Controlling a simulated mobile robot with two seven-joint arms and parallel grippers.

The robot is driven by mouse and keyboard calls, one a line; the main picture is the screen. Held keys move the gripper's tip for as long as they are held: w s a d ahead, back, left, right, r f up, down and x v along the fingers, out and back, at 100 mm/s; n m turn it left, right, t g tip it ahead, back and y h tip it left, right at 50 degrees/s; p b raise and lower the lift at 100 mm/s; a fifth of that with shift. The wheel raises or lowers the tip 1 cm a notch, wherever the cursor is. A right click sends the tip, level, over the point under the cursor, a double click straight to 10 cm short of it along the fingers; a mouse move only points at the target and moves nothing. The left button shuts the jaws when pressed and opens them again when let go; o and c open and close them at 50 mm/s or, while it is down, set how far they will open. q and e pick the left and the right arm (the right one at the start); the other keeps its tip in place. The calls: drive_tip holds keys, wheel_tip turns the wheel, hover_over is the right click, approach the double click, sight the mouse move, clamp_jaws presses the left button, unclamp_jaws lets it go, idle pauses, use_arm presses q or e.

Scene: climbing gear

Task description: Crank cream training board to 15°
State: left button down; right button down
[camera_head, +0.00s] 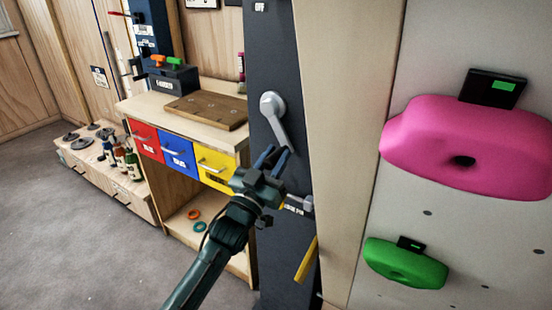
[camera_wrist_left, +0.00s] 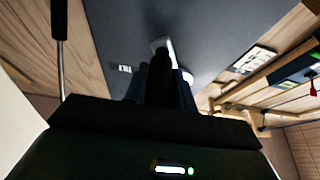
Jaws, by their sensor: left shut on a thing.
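The cream training board (camera_head: 440,40) fills the right side of the head view, with a pink hold (camera_head: 430,125) and a green hold (camera_head: 400,265) on it. A dark post (camera_head: 265,50) stands left of its wooden edge. The grey crank (camera_head: 272,105) is on the post, its arm pointing down and slightly right. My left gripper (camera_head: 273,158) is shut on the crank's lower end; its fingers hide the grip. In the left wrist view the crank (camera_wrist_left: 160,44) shows just beyond the fingers (camera_wrist_left: 165,85). My right gripper is out of view. No angle reading is legible.
A grey pin (camera_head: 298,204) with a lock pin label and a yellow lever (camera_head: 306,260) sit below the crank, close to my left wrist. A workbench (camera_head: 225,88) with red, blue and yellow drawers stands at left. Grey floor (camera_head: 70,230) is clear.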

use_arm(q)
drive_tip(key=shift+w+a+f+m+g+h+b, duration=0.25)
drive_tip(key=shift+a+m, duration=0.2)
drive_tip(key=shift+m, duration=0.15)
drive_tip(key=shift+w+a+f+m+g+h+b, duration=0.15)
drive_tip(key=shift+w+a+f+m+h, duration=0.1)
drive_tip(key=shift+a+m, duration=0.25)
drive_tip(key=shift+w+a+f+m+g+h+b, duration=0.1)
drive_tip(key=shift+w+a+m+g+h, duration=0.25)
drive_tip(key=shift+m, duration=0.6)
drive_tip(key=shift+w+a+f+m+g+h+b, duration=0.1)
drive_tip(key=shift+w+a+m+g+h+b, duration=0.15)
drive_tip(key=shift+a+m, duration=0.5)
drive_tip(key=shift+w+a+f+m+g+h, duration=0.1)
drive_tip(key=shift+w+a+m+g+h, duration=0.2)
drive_tip(key=shift+m, duration=0.8)
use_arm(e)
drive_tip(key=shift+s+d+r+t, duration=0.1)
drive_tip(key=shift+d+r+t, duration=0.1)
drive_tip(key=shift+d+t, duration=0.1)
use_arm(q)
drive_tip(key=shift+s+d+h, duration=0.25)
drive_tip(key=shift+h, duration=0.05)
drive_tip(key=c, duration=1.3)
unclamp_jaws()
drive_tip(key=shift+d+r, duration=0.1)
drive_tip(key=shift+d, duration=0.05)
drive_tip(key=shift+o, duration=0.8)
drive_tip(key=shift+a, duration=0.2)
